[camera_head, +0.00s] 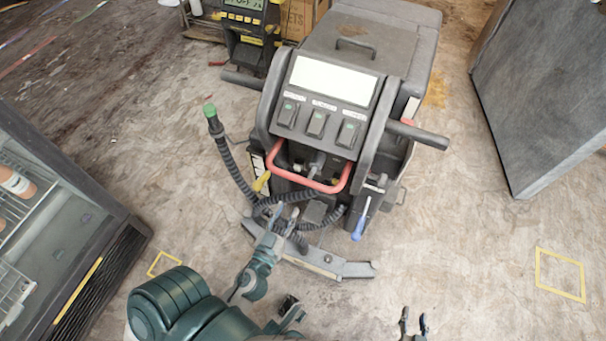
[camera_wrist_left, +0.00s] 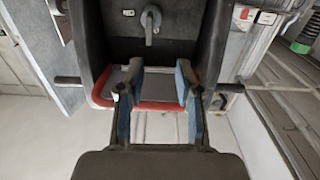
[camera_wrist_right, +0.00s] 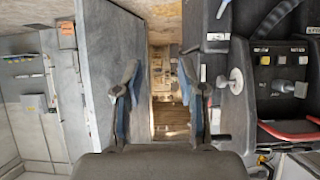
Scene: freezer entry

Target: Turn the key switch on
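A dark grey floor machine (camera_head: 325,95) stands in the middle of the head view. A grey key-like switch (camera_head: 317,161) sits on its front, below the panel and behind the red bar (camera_head: 289,178). What looks like the same switch shows at the top of the left wrist view (camera_wrist_left: 150,22) and at the right of the right wrist view (camera_wrist_right: 283,87). My left gripper (camera_head: 283,218) is in front of and below the red bar; its fingers (camera_wrist_left: 157,82) are apart and empty. My right gripper (camera_head: 414,325) is low at the bottom right, open and empty (camera_wrist_right: 168,85), apart from the machine.
Black hoses (camera_head: 235,170) loop at the machine's left, and a blue-handled lever (camera_head: 361,221) hangs at its right. A glass-topped freezer (camera_head: 60,220) stands at the left and a grey panel (camera_head: 550,90) at the upper right.

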